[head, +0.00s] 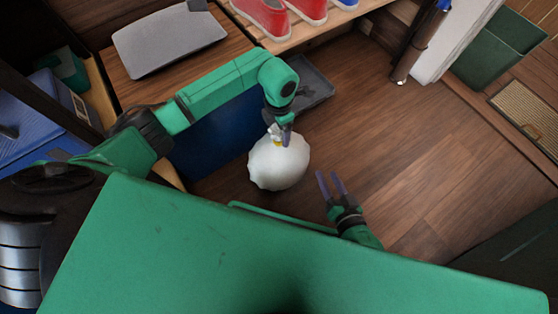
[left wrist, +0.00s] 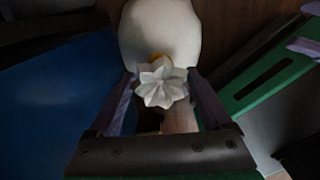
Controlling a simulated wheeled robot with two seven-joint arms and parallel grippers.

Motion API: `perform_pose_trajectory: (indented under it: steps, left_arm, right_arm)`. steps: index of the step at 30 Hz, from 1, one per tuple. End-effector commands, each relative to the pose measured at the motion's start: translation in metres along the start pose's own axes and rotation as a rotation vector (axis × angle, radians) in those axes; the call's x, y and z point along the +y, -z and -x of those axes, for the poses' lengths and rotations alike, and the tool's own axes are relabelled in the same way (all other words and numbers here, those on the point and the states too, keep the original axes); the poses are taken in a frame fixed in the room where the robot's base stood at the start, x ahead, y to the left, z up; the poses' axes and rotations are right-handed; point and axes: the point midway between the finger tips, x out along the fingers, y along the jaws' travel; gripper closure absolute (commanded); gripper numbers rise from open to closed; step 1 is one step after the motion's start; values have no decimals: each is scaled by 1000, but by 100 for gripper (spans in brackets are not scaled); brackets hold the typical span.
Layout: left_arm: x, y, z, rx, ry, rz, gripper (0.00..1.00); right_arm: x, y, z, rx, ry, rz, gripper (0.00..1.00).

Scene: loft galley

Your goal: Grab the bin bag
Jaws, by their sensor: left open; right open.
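The bin bag (head: 280,166) is a full white sack on the wooden floor, with a gathered neck and a yellow tie at its top. My left gripper (head: 281,136) is directly above it, pointing down at the neck. In the left wrist view the bag's body (left wrist: 160,35) is at the top, and its frilled white neck (left wrist: 161,84) lies between the two open fingers of my left gripper (left wrist: 163,98). I cannot tell whether the fingers touch it. My right gripper (head: 331,184) is open and empty, to the right of the bag and apart from it.
A blue box-like side (head: 215,135) stands close to the left of the bag. A grey tray (head: 313,84) lies behind it. A shoe rack (head: 300,34) with red shoes is at the back. A green bin (head: 497,50) stands far right. The floor at right is clear.

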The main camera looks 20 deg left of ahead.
Motion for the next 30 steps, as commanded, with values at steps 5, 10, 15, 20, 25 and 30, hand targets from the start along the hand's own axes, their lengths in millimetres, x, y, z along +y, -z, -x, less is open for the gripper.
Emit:
perform_pose_trajectory:
  steps: [5, 10, 15, 20, 25, 30]
  left_arm:
    - [0, 0, 1, 0, 0, 0, 56]
    - [0, 0, 2, 0, 0, 0, 100]
    - [0, 0, 2, 0, 0, 0, 100]
    - [0, 0, 2, 0, 0, 0, 100]
    - [0, 0, 2, 0, 0, 0, 100]
    - [0, 0, 2, 0, 0, 0, 100]
  right_arm:
    - [0, 1, 0, 0, 0, 0, 55]
    - [0, 1, 0, 0, 0, 0, 55]
    - [-1, 1, 0, 0, 0, -1, 55]
    - [-1, 1, 0, -1, 0, -1, 55]
    - [-1, 1, 0, -1, 0, -1, 55]
    - [-1, 1, 0, -1, 0, -1, 55]
